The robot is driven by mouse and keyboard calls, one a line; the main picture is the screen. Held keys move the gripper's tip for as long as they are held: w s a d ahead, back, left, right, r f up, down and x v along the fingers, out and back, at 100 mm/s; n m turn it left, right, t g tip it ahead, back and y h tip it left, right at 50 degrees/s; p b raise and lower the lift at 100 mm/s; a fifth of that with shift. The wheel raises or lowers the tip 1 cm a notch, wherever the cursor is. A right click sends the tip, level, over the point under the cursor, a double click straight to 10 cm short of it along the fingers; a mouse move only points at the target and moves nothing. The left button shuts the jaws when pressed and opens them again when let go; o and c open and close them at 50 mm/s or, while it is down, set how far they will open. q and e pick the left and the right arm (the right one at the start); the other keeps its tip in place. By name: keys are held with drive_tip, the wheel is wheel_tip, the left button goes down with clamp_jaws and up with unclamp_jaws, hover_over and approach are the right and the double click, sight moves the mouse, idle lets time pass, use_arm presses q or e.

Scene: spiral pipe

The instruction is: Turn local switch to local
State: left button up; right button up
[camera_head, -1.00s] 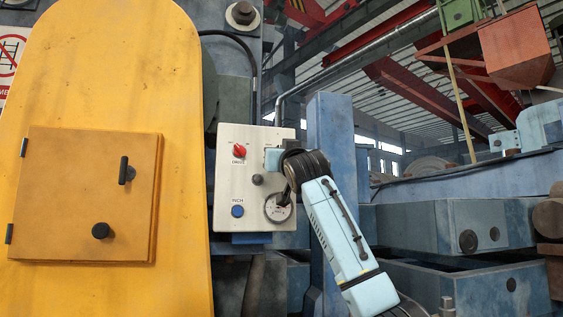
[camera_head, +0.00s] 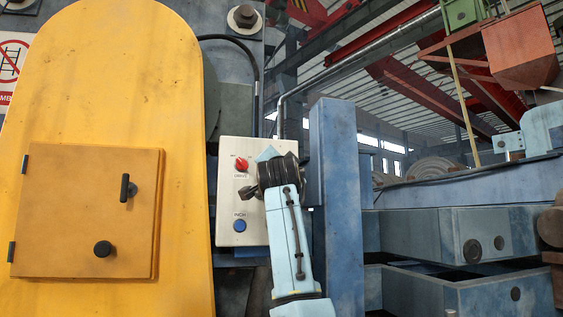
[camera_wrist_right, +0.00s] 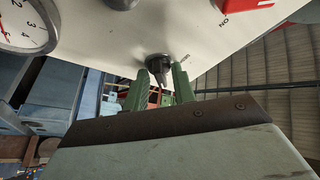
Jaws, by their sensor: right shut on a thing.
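A pale control box (camera_head: 228,207) holds a red rotary switch (camera_head: 241,164) and a blue button (camera_head: 239,226) marked INCH. The red switch (camera_wrist_right: 250,3) shows at the top edge. My left gripper is not in view.
A round gauge (camera_wrist_right: 27,24) sits on the panel in the wrist view. A yellow housing (camera_head: 105,75) with a hinged door (camera_head: 75,190) stands left of the box. A blue post (camera_head: 337,200) rises close to its right. Blue machine frames (camera_head: 435,234) fill the right.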

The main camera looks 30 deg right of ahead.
drive_tip(key=shift+r+m, duration=0.1)
drive_tip(key=shift+m, duration=0.4)
drive_tip(key=shift+s, duration=0.1)
drive_tip(key=o, duration=0.6)
drive_tip(key=shift+o, duration=0.2)
drive_tip(key=b+v, duration=0.6)
drive_tip(key=v, duration=0.7)
drive_tip(key=shift+s+a, duration=0.1)
drive_tip(key=shift+a, duration=0.05)
